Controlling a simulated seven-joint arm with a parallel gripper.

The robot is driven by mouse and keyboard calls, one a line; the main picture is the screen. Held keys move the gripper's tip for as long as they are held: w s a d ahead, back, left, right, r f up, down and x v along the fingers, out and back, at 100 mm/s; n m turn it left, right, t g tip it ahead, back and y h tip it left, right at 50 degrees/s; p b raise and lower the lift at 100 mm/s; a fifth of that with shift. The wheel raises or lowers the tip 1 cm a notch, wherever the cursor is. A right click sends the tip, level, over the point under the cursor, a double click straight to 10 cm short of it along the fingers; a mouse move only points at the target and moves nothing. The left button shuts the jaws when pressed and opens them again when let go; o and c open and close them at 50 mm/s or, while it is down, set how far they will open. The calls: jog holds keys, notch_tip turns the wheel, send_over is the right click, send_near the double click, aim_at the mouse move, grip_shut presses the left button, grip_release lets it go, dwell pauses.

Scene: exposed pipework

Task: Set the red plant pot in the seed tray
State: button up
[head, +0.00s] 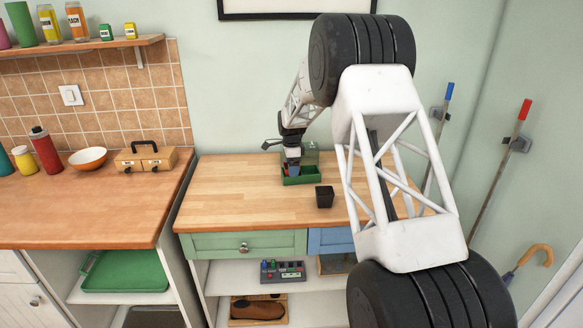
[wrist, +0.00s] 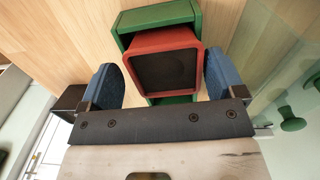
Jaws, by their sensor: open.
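The red plant pot (wrist: 165,70), square with dark soil inside, shows in the wrist view between my two blue finger pads. My gripper (wrist: 163,80) is open, with a pad at each side of the pot; a narrow gap shows at the right pad, and contact at the left is hard to judge. The green seed tray (wrist: 130,20) lies under the pot, its walls showing above and below it. The pot appears to stand within the tray. In the head view the tray (head: 302,181) is on the wooden worktop under my gripper (head: 292,168), which mostly hides the pot.
A black pot (head: 324,197) stands just right and front of the tray. A clear cover (wrist: 270,50) with a green knob (wrist: 291,124) is close on the right in the wrist view. The worktop's left part (head: 225,190) is clear.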

notch_tip(320, 180, up, 12)
jog(key=shift+w+f, duration=0.2)
jog(key=shift+f, duration=0.05)
dwell(0.7)
jog(key=shift+s+r, duration=0.1)
jog(key=s+d+r+n+t, duration=0.1)
jog(key=s+d+r+n, duration=0.3)
jog(key=s, duration=0.6)
jog(key=s+d+r+n, duration=0.1)
jog(key=s+r, duration=0.5)
jog(key=s, duration=0.5)
jog(key=s+d+r+n+t, duration=0.1)
jog(key=s+d+r+n, duration=0.15)
jog(key=s+r, duration=0.55)
jog(key=s+d+f+n, duration=0.1)
jog(key=s+f+n, duration=0.2)
jog(key=s, duration=0.9)
jog(key=s+d+f+n, duration=0.1)
jog(key=s+f+n, duration=0.2)
jog(key=s, duration=1)
jog(key=s+d+f+n, duration=0.1)
jog(key=s+f+n, duration=0.2)
jog(key=s, duration=1)
jog(key=shift+s+d+t, duration=0.2)
jog(key=shift+d+t, duration=0.15)
jog(key=shift+t, duration=0.05)
